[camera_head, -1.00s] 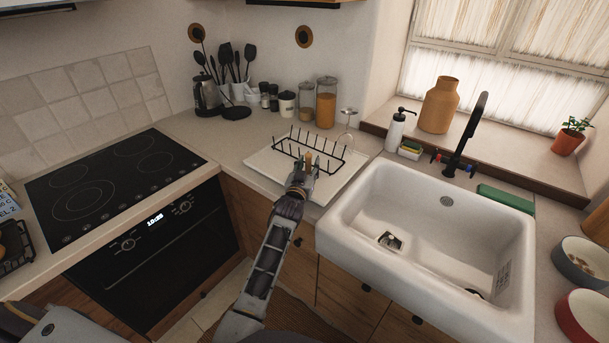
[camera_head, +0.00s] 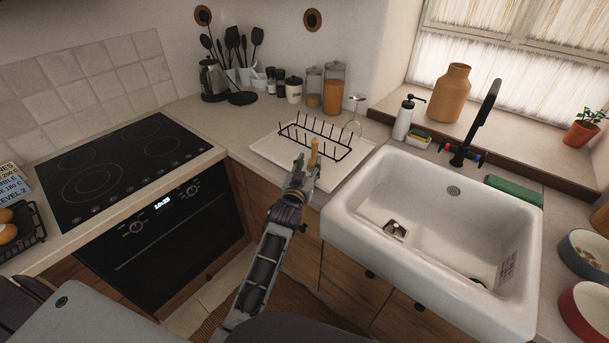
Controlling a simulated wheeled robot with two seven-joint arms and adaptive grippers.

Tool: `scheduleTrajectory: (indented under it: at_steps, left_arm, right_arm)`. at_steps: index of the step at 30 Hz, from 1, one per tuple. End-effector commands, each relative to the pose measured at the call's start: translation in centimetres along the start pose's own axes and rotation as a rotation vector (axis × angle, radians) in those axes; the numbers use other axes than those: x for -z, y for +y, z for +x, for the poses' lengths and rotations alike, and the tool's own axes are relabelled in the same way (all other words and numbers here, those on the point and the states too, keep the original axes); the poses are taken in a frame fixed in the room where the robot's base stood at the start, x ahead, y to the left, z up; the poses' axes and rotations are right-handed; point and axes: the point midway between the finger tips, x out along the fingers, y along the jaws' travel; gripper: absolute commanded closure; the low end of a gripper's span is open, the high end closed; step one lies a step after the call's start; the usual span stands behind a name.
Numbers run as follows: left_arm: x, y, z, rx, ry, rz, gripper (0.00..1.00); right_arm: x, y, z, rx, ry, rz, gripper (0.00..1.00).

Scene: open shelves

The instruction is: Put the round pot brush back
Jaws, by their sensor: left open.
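An upright wooden piece (camera_head: 314,153), which looks like the handle of the round pot brush, shows at the front of the white draining tray (camera_head: 265,152). Its lower end is hidden behind my gripper, so I cannot see bristles. A black wire dish rack (camera_head: 340,152) stands on the tray just behind it. My left gripper (camera_head: 305,168) is open at the front edge of the tray, close to the wooden piece. I cannot tell whether they touch. My right gripper is not in view.
The white sink (camera_head: 345,205) with a black tap (camera_head: 484,115) lies to the right. A wine glass (camera_head: 355,105) stands behind the rack. A sponge caddy (camera_head: 418,140) and soap bottle (camera_head: 404,118) stand behind the sink. The hob (camera_head: 125,165) is at left.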

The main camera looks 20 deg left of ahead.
Motion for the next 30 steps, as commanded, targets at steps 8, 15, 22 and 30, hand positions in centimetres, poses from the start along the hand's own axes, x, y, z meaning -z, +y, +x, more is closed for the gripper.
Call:
scheduleTrajectory:
  at_steps: [8, 15, 22, 30]
  left_arm:
    - [-0.1, 0.0, -2.5, 0.001, -0.002, 0.000, 0.60]
    - [-0.1, 0.0, -4.1, 0.000, -0.001, 0.000, 0.60]
    - [0.0, 0.0, -4.7, 0.000, 0.000, 0.000, 0.60]
    - [0.0, 0.0, -4.7, 0.000, 0.000, 0.000, 0.60]
  right_arm:
    - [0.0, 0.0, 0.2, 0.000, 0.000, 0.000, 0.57]
    - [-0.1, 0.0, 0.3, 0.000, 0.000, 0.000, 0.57]
    - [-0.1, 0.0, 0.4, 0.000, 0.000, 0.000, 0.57]
    - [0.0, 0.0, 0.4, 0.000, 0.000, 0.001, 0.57]
